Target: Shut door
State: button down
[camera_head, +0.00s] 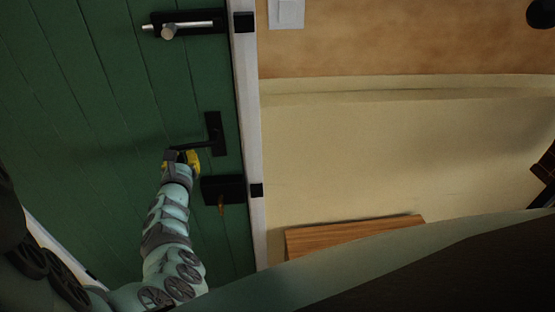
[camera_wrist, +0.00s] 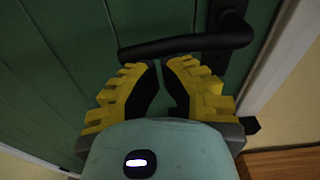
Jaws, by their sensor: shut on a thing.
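The green plank door (camera_head: 120,90) fills the left of the head view, its right edge along the white frame (camera_head: 247,110). I see no clear gap there, but cannot tell whether it is fully closed. Its black lever handle (camera_head: 214,132) points left from an upright plate. My gripper (camera_head: 184,155), with yellow and black fingers, is at the lever's free end. In the wrist view, the fingertips of my gripper (camera_wrist: 162,64) close in on the black lever (camera_wrist: 190,44), gripping it. The exact contact is partly hidden by the fingers.
A silver bolt (camera_head: 180,29) on a black plate is higher on the door. A black lock box (camera_head: 223,190) with a brass-coloured key (camera_head: 221,207) is below the handle. Right of the frame are a tan wall, a white switch (camera_head: 287,13) and a wooden board (camera_head: 350,235).

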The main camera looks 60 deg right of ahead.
jog(key=f+b, duration=0.1)
jog(key=f, duration=0.1)
jog(key=s+f+b, duration=0.1)
jog(key=b, duration=0.1)
jog(key=shift+s+a+f, duration=0.1)
jog(key=shift+a+f, duration=0.05)
jog(key=shift+f, duration=0.25)
jog(key=c, duration=1.7)
grip_release()
jog(key=p+v, duration=0.1)
jog(key=v, duration=0.9)
jog(key=shift+a+f+y+p, duration=0.2)
jog(key=shift+a+y+p, duration=0.15)
jog(key=shift+p, duration=0.2)
grip_shut()
jog(key=s+d+b+x, duration=0.1)
jog(key=b+x, duration=0.2)
jog(key=x, duration=0.8)
jog(key=shift+n, duration=0.5)
jog(key=r+p, duration=0.2)
jog(key=w+r+p, duration=0.1)
jog(key=r, duration=0.1)
jog(key=shift+w+r+p, duration=0.1)
jog(key=shift+p, duration=0.25)
